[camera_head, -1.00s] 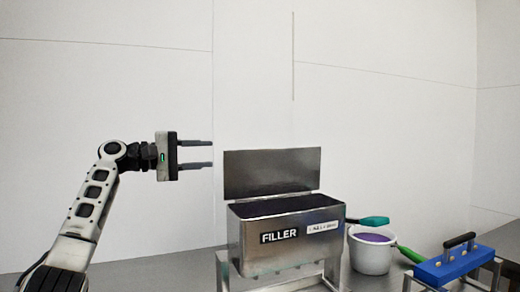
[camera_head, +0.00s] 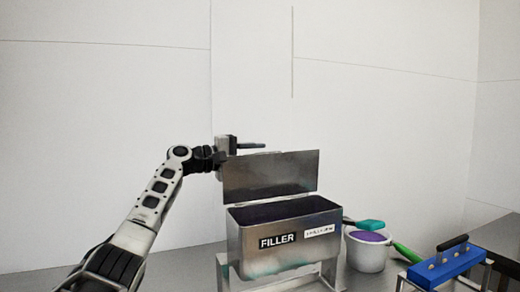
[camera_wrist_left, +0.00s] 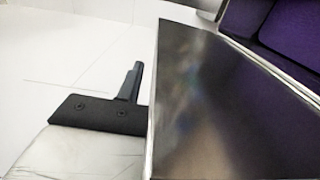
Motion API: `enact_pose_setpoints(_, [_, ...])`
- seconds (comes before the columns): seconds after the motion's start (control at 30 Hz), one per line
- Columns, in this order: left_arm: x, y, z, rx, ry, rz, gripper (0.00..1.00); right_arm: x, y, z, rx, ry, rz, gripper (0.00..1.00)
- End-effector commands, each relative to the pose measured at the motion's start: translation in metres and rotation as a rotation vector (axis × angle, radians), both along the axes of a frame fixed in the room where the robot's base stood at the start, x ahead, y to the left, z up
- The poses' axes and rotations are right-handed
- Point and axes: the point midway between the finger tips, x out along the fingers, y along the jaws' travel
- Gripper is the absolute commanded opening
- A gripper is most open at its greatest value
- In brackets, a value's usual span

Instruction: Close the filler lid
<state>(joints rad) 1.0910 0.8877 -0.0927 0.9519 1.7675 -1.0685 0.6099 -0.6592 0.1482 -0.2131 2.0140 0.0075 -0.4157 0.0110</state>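The filler (camera_head: 287,245) is a steel box on a stand, marked FILLER, in the middle of the head view. Its flat metal lid (camera_head: 270,175) stands raised at the back edge, and the dark opening shows in front. My left gripper (camera_head: 250,147) is behind the lid near its upper left corner. One finger shows above the lid's top edge; the other is hidden behind the lid. The fingers look spread and empty. In the left wrist view the lid (camera_wrist_left: 230,110) fills the right side, close to one finger (camera_wrist_left: 130,84). Contact cannot be told. My right gripper is not in view.
A white pot (camera_head: 367,252) with purple contents stands right of the filler, with teal and green handles beside it. A blue block with a black handle (camera_head: 446,263) is at the lower right. A plain white wall is behind; space above the filler is clear.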

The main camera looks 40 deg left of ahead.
Motion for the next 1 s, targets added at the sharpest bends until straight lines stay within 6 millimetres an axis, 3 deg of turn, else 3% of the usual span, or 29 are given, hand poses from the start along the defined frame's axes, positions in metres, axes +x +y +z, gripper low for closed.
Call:
enact_pose_setpoints(0.17, [0.0124, -0.0062, 0.0007, 0.000, 0.000, 0.001, 0.36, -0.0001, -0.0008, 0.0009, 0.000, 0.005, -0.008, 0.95])
enact_pose_setpoints(0.47, [0.0140, -0.0071, -0.0004, 0.001, 0.000, 0.001, 0.36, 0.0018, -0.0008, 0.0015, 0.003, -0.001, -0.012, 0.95])
enact_pose_setpoints(0.6, [0.0138, -0.0070, -0.0003, 0.001, 0.000, 0.001, 0.00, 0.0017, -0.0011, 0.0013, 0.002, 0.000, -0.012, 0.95])
enact_pose_setpoints(1.0, [0.0111, -0.0123, -0.0002, 0.042, -0.023, -0.001, 0.00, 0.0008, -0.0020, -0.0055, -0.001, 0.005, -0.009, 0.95])
